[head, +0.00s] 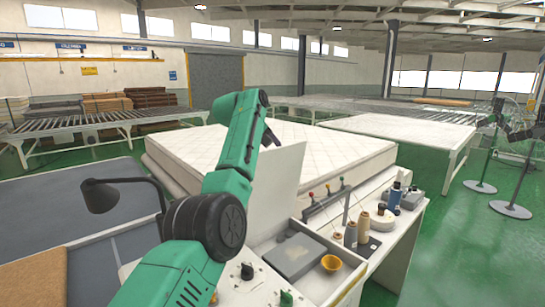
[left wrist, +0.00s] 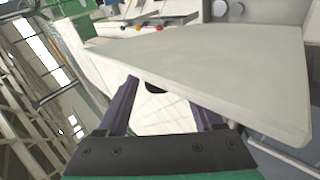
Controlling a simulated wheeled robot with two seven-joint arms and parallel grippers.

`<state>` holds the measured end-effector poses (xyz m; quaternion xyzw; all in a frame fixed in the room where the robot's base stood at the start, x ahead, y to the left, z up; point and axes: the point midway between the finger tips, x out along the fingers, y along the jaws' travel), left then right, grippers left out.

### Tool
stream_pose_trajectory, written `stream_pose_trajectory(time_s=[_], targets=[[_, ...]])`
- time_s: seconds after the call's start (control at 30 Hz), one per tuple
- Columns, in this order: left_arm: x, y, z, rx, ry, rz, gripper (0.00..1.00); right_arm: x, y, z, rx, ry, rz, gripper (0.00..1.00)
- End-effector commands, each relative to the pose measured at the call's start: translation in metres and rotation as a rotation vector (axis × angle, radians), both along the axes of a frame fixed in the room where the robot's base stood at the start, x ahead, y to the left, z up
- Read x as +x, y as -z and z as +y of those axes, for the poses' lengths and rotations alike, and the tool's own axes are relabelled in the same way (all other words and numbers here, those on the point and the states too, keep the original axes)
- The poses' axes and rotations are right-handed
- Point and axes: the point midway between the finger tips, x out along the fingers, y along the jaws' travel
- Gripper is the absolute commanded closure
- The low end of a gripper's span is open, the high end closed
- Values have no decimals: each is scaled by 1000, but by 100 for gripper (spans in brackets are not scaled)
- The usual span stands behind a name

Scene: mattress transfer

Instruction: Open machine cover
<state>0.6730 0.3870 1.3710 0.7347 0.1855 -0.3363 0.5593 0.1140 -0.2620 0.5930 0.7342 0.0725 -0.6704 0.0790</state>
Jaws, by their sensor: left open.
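The machine cover (head: 277,190) is a plain pale panel standing raised and tilted at the back of the white machine table (head: 398,245). In the left wrist view the cover (left wrist: 215,68) fills the upper right as a broad flat plate. My right gripper is not in view.
A quilted mattress (head: 330,147) lies just behind the cover. A black lamp (head: 120,193) stands left of my arm. Green floor (head: 470,250) is open at right.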

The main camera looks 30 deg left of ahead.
Motion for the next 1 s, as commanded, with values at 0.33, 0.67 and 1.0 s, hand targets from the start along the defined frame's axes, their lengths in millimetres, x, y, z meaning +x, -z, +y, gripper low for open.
stream_pose_trajectory(time_s=[0.33,0.67,1.0], targets=[[-61,-58,10,0,-2,-6,32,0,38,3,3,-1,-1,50],[-98,-97,16,-1,0,4,32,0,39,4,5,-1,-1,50],[-98,-98,15,-1,0,4,32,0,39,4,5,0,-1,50]])
